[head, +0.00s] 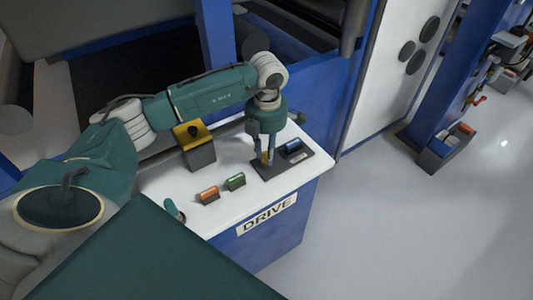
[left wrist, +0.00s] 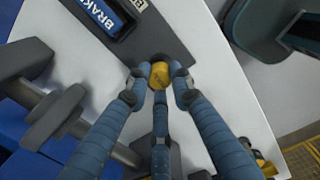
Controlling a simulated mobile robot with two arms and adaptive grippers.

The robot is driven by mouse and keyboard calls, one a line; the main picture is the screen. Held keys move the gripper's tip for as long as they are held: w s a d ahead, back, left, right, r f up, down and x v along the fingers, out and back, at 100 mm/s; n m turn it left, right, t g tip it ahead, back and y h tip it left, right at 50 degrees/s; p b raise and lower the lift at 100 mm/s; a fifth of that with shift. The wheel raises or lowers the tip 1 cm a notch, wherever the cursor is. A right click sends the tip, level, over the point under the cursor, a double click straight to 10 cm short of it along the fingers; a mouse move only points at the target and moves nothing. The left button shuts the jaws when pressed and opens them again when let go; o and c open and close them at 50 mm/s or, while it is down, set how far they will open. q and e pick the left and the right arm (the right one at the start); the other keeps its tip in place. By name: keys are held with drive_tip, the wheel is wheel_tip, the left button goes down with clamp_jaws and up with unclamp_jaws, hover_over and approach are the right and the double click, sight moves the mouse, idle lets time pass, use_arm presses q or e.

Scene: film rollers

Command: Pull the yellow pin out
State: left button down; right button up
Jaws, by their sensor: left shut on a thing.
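The yellow pin shows as a round yellow head (left wrist: 160,73) in the left wrist view, between the fingertips of my left gripper (left wrist: 158,80). The three blue fingers are closed around it. In the head view my left gripper (head: 266,158) points down over the dark plate (head: 270,171) on the white cabinet top. Only a sliver of yellow shows between its fingers there. Whether the pin's lower end sits in the plate is hidden by the fingers.
A blue block (head: 293,146) stands on the dark plate beside the gripper; its label in the left wrist view begins "BRAK" (left wrist: 103,15). Orange (head: 208,195) and green (head: 235,181) blocks lie left of the plate. A yellow-topped box with a black knob (head: 196,150) stands behind them.

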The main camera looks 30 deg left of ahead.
use_arm(q)
drive_tip(key=shift+r, duration=0.2)
use_arm(e)
drive_tip(key=shift+w, duration=0.25)
use_arm(q)
drive_tip(key=c, duration=1.5)
unclamp_jaws()
wheel_tip(320, 180, up, 12)
drive_tip(key=shift+d, duration=0.15)
use_arm(e)
drive_tip(key=shift+a, duration=0.1)
